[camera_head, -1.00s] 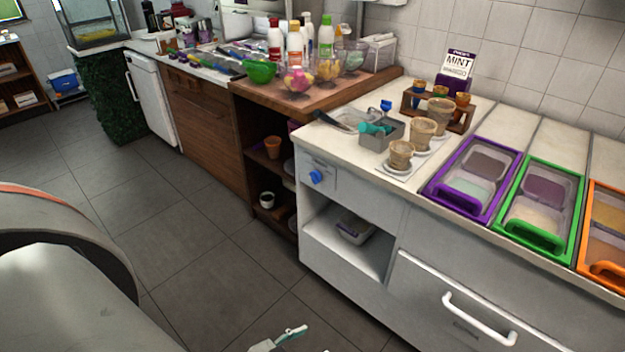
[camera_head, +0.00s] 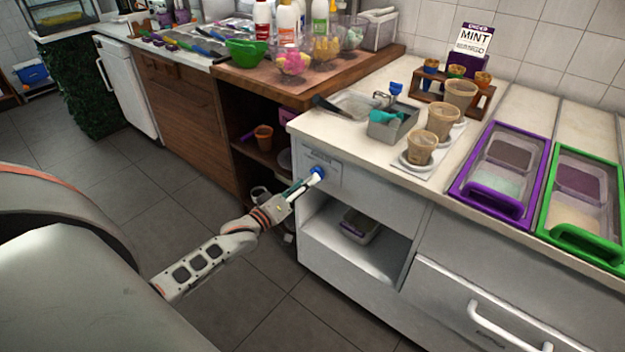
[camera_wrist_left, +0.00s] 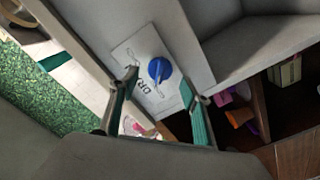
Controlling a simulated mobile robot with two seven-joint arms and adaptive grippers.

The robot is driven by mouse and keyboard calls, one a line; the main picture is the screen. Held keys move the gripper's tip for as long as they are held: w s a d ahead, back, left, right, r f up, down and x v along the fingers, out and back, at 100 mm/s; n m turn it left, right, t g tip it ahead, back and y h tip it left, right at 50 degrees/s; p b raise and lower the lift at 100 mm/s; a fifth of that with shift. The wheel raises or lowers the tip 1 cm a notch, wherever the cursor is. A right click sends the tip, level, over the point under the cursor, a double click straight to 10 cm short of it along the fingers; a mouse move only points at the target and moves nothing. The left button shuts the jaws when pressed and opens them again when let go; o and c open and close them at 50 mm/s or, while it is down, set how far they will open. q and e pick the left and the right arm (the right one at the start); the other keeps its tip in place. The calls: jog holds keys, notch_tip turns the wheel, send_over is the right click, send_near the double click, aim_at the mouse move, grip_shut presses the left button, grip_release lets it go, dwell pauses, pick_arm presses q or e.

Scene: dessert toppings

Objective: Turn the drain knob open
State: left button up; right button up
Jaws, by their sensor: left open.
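In the left wrist view the knob (camera_wrist_left: 160,70) sits on a white label plate (camera_wrist_left: 143,54) with partly readable lettering. My left gripper (camera_head: 303,185) is open right in front of the panel, at the knob. In the left wrist view its two fingers (camera_wrist_left: 160,92) stand on either side of the knob's lower part, with gaps visible. I cannot tell whether a fingertip touches it. My right gripper is not in view.
Above the knob, the worktop holds a grey bin (camera_head: 391,124), several cups and a purple-rimmed container (camera_head: 465,196). An open shelf (camera_head: 345,250) with a small tub lies below right. A wooden cabinet (camera_head: 262,110) adjoins on the left. Floor in front is clear.

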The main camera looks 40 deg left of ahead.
pick_arm(q)
jog(key=w, duration=0.3)
jog(key=shift+w+d, duration=0.2)
jog(key=c, duration=1.1)
